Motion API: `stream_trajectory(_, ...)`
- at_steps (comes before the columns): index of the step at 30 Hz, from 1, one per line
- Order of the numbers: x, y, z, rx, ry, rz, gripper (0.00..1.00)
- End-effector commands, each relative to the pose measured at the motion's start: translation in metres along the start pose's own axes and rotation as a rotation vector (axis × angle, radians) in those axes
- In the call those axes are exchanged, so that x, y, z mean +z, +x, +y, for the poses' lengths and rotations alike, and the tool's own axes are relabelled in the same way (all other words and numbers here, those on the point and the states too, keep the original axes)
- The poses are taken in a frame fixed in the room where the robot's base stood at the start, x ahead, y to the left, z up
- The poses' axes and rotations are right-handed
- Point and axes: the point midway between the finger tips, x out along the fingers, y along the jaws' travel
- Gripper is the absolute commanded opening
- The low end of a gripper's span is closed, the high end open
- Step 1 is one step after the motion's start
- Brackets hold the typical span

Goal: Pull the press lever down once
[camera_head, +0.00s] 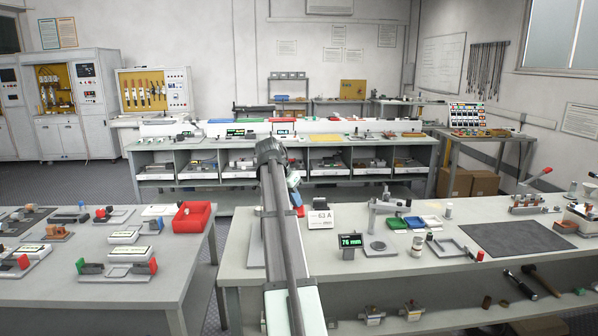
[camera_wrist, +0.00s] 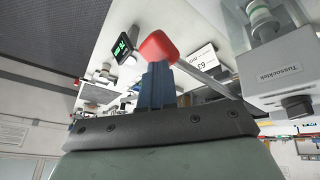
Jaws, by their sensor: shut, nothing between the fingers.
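In the wrist view a red knob (camera_wrist: 158,46) on the end of a grey lever rod (camera_wrist: 204,79) is right at the tips of my gripper (camera_wrist: 157,68). The blue fingers are shut together with nothing between them. The knob overlaps the fingertips in the picture; I cannot tell whether they touch. In the head view a small red part (camera_head: 299,211), seemingly the same knob, shows beside my arm, left of the 63 A sign (camera_head: 321,213). My arm hides most of the press and the fingers there.
A 76 mm display (camera_head: 350,240) stands right of my arm, with a measuring stand (camera_head: 374,222) and small green and blue trays (camera_head: 405,222) beyond. A grey mat (camera_head: 515,238) and another red-handled lever device (camera_head: 535,203) are farther right. A red bin (camera_head: 194,217) is on the left bench.

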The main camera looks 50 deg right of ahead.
Motion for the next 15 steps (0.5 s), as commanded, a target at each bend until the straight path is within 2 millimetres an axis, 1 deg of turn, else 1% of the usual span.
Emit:
stream_trajectory(1, -0.004, -0.003, -0.001, -0.001, 0.001, 0.002, 0.00)
stream_trajectory(15, -0.022, -0.028, -0.001, -0.002, 0.002, 0.004, 0.00)
